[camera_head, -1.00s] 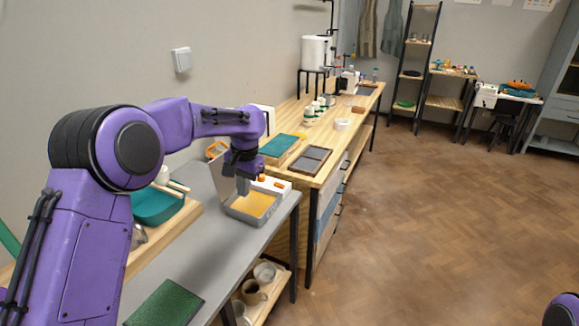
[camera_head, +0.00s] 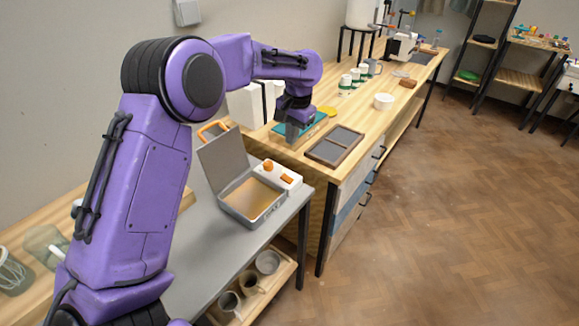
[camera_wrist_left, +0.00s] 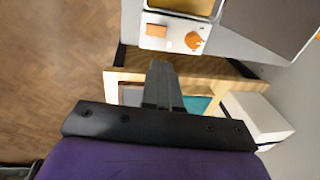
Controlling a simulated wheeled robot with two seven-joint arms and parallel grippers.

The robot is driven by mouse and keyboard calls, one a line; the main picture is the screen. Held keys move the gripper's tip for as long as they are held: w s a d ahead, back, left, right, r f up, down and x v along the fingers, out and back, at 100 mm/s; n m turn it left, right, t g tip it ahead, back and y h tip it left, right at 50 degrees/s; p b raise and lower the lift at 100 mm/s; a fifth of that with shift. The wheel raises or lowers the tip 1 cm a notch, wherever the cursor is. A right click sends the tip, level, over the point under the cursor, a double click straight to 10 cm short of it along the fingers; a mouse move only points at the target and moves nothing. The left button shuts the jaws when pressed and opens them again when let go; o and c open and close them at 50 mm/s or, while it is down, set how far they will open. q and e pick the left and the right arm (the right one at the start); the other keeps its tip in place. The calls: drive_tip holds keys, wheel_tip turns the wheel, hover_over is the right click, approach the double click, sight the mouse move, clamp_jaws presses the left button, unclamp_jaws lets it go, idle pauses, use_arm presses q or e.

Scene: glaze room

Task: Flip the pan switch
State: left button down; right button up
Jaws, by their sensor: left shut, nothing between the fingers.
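The pan is a grey open box (camera_head: 226,206) with yellow contents and a raised lid, on the grey table. A white control panel (camera_head: 284,168) at its far right side carries an orange round knob (camera_head: 268,166) and an orange rectangular switch (camera_head: 287,179). My left gripper (camera_head: 291,138) is shut and empty, beyond the panel and above the teal slab (camera_head: 313,127). In the left wrist view the shut fingertips (camera_wrist_left: 161,68) point toward the panel, with the switch (camera_wrist_left: 158,40) just past them and the knob (camera_wrist_left: 194,41) right of it. The switch's position is unclear. My right gripper is out of view.
A wooden bench (camera_head: 350,122) adjoins the grey table (camera_head: 202,286) and holds a dark two-part tray (camera_head: 335,146), a white bowl (camera_head: 384,102) and several bottles. White boxes (camera_head: 245,105) stand by the wall. The floor to the right is clear.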

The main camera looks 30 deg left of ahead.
sight(285, 176)
use_arm(q)
drive_tip(key=f, duration=0.4)
drive_tip(key=a+f+p, duration=0.1)
drive_tip(key=f, duration=0.4)
drive_tip(key=a+f+p, duration=0.1)
drive_tip(key=f, duration=0.4)
drive_tip(key=shift+a, duration=0.1)
